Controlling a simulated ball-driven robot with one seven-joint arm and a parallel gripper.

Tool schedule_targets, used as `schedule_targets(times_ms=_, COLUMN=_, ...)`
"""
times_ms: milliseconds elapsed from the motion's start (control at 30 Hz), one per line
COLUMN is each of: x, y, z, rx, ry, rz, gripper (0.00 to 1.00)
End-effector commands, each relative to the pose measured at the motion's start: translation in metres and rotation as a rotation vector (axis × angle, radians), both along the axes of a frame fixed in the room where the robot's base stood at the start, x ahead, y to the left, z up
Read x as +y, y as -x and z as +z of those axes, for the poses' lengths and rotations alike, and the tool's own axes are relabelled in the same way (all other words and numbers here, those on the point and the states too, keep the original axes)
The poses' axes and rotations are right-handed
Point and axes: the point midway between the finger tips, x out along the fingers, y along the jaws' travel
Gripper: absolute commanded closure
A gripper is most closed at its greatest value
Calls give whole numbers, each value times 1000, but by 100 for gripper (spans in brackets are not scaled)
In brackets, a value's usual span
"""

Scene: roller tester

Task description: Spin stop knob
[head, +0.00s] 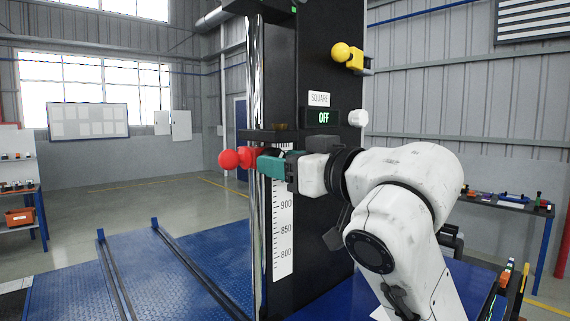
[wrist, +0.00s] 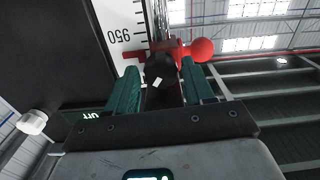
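A red slider (head: 250,156) with a red ball (head: 229,159) sits on the chrome rod of the black column, beside the white scale. In the wrist view, a black round knob (wrist: 159,71) with a white mark faces me in front of the red slider (wrist: 185,53), near the scale's 950. My gripper (head: 264,164) has teal fingers, reaches in from the right and is level with the red slider. In the wrist view, my gripper (wrist: 161,64) is open, with one finger on each side of the knob and visible gaps. In the head view the fingers hide the knob.
A yellow ball (head: 341,52) on a yellow bracket is higher on the column. A white knob (head: 358,117) sits on the column's right side, beside a display (head: 322,118) reading OFF under a SQUARE label. A blue platform with rails (head: 160,270) lies left of the column.

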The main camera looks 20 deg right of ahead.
Motion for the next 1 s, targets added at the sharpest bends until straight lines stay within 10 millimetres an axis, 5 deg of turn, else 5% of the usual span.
schedule_targets(times_ms=133, x=0, y=0, z=0, rx=0, ry=0, rz=0, gripper=33)
schedule_targets(times_ms=467, x=-2, y=5, z=-1, rx=0, ry=-1, rz=0, gripper=33)
schedule_targets(times_ms=1000, x=-29, y=90, z=-1, rx=-2, ry=-1, rz=0, gripper=33)
